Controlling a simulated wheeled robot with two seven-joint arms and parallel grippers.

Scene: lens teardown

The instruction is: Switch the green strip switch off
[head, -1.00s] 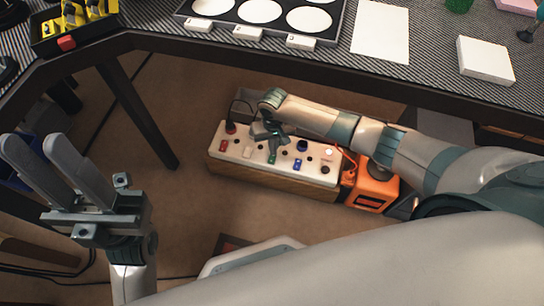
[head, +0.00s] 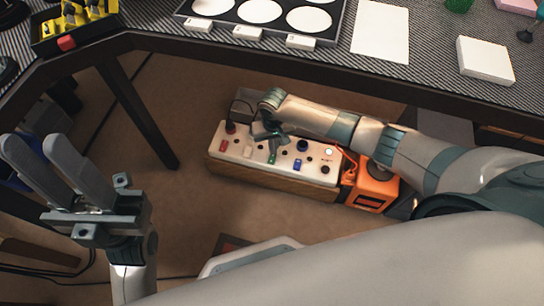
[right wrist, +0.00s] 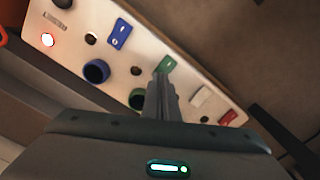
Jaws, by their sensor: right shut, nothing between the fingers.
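The green switch (head: 271,159) sits in the row of coloured switches on the white power strip (head: 325,169). In the right wrist view the green switch (right wrist: 166,64) shows a small white mark and lies just beyond my fingertips. My right gripper (head: 271,143) is over the strip, pointing down at the green switch. Its fingers (right wrist: 161,78) are shut with nothing between them. The tips are at the green switch's near edge; I cannot tell whether they touch it. My left gripper (head: 30,142) is open and empty, raised at the left, away from the strip.
Red (head: 223,146), white (head: 247,153) and blue (head: 297,164) switches flank the green one. A lit indicator (right wrist: 48,40) glows at one end. An orange box (head: 375,187) with a cable stands right of the strip. The table edge (head: 330,60) runs above; a table leg (head: 140,105) is left.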

